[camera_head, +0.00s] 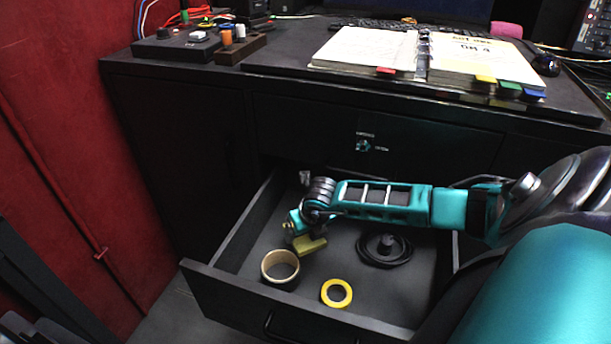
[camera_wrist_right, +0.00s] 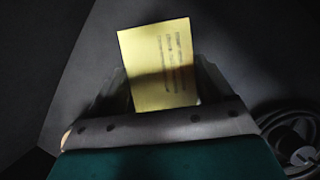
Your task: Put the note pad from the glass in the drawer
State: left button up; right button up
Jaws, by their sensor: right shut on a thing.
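The yellow note pad (camera_wrist_right: 158,65) is held in my right gripper (camera_wrist_right: 165,100), with dark marks like writing on its face in the right wrist view. In the head view the pad (camera_head: 311,244) shows below my right gripper (camera_head: 297,228), inside the outline of the open drawer (camera_head: 222,310). The right gripper is shut on the pad; I cannot tell whether the pad touches the drawer floor. My left gripper is not in view. No glass is clearly seen.
The desk above holds an open binder (camera_head: 365,50), a control box (camera_head: 178,46) and a mouse (camera_head: 546,64). A red wall (camera_head: 70,140) stands at left.

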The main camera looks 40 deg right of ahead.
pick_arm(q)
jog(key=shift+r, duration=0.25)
pick_arm(e)
jog(key=o, duration=1)
pick_arm(q)
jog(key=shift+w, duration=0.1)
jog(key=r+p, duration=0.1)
jog(key=p, duration=0.1)
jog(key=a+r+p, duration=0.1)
jog(key=p, duration=0.1)
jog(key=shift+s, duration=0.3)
pick_arm(e)
jog(key=v, duration=1.2)
jog(key=shift+r, duration=0.1)
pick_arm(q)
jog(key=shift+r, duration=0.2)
